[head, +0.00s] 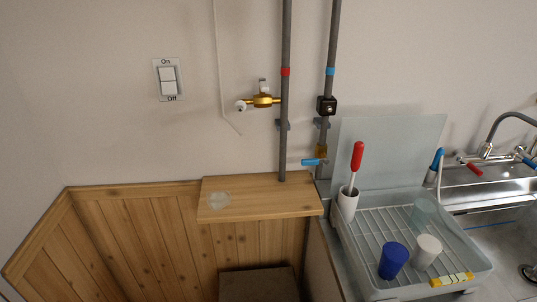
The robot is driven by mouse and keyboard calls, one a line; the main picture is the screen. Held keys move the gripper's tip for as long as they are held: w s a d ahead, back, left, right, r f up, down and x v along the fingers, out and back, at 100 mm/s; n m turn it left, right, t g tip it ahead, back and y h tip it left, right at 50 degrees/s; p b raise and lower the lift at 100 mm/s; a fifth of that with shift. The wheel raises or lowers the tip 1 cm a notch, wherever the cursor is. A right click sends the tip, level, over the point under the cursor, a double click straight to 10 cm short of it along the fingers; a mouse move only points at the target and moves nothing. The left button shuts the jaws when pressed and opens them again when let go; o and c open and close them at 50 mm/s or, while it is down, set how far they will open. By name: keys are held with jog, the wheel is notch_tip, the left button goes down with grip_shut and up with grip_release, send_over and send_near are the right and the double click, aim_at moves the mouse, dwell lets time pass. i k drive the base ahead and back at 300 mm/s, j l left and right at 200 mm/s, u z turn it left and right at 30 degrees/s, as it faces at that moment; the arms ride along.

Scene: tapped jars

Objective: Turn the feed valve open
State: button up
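Two grey pipes run up the wall. The pipe with a red band (285,72) carries a brass tap (263,100) with a pale round end at its left and a small light piece on top. The pipe with a blue band (330,71) carries a black box-like fitting (326,105) and, lower, a brass valve (321,152) with a blue lever (314,162) pointing left, roughly level. I cannot tell which of these is the feed valve. My gripper is not in view.
A dish rack (372,290) holds cups and a red-handled brush (357,156). A sink (480,185) is at right, a light switch (168,80) at left.

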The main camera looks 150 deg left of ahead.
aim_at(308, 162)
jog(key=u, duration=0.5)
jog(key=k+u, duration=0.1)
jog(key=u, duration=0.45)
jog(key=j+u, duration=0.1)
jog(key=u, duration=0.4)
jog(key=k+u, duration=0.1)
jog(key=u, duration=0.45)
jog(key=j+u, duration=0.15)
jog(key=u, duration=0.35)
jog(key=j+u, duration=0.1)
jog(key=u, duration=0.4)
jog(key=j+u, duration=0.1)
jog(key=u, duration=0.45)
jog(key=j+u, duration=0.15)
jog(key=u, duration=0.35)
jog(key=i+l+u, duration=0.1)
jog(key=l+u, duration=0.25)
jog(key=l, duration=0.3)
jog(key=l+u, duration=0.3)
jog(key=l, duration=0.35)
jog(key=l+u, duration=0.35)
jog(key=l, duration=0.3)
jog(key=j+z, duration=0.75)
